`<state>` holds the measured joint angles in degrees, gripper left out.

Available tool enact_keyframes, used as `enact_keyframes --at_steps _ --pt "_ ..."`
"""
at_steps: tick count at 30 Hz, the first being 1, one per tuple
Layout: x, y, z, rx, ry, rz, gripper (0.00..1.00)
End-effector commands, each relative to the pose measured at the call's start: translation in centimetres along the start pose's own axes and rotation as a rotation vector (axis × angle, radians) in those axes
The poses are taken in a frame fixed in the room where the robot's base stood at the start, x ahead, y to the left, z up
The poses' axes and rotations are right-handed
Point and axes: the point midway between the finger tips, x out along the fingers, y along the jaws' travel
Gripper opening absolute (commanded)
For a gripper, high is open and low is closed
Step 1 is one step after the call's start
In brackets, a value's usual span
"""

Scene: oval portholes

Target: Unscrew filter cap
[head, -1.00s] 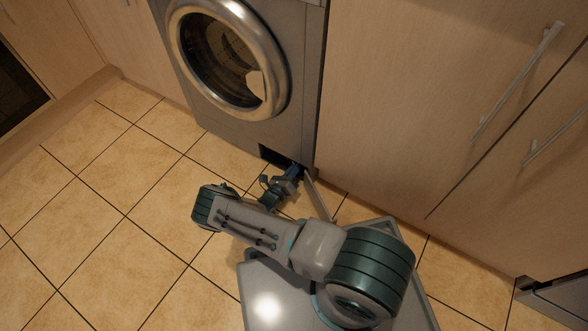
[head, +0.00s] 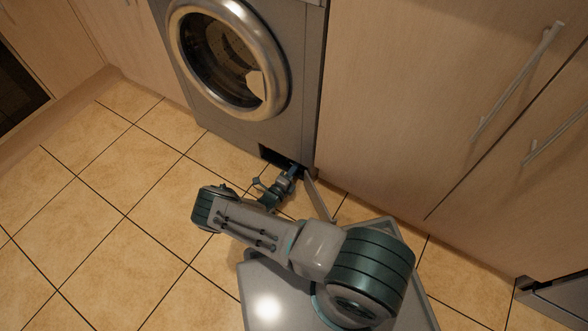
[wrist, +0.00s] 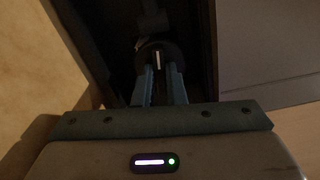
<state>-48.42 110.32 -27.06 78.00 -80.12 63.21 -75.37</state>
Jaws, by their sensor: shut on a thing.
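The filter cap (wrist: 150,54) is a dark round part with a pale upright mark on its face, inside the dark opening (head: 272,156) low on the front of the washing machine (head: 240,125). My gripper (wrist: 159,75) reaches into this opening, and its two fingers are shut on the cap. In the head view my gripper (head: 294,171) shows at the opening's right end. The cap is hidden there. The inside of the opening is too dark to tell how far the cap is turned.
A narrow open flap (head: 318,195) stands out from the machine just right of my gripper. Wooden cabinets with bar handles (head: 518,80) rise to the right. The tiled floor (head: 110,215) to the left is clear. The round machine door (head: 228,58) is above and looks closed.

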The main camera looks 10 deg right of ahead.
Motion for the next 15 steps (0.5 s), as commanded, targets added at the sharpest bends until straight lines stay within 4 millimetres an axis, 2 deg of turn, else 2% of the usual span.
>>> enact_keyframes --at_steps 15 --pt "0.0 0.03 -0.04 -0.04 0.0 0.001 0.0"
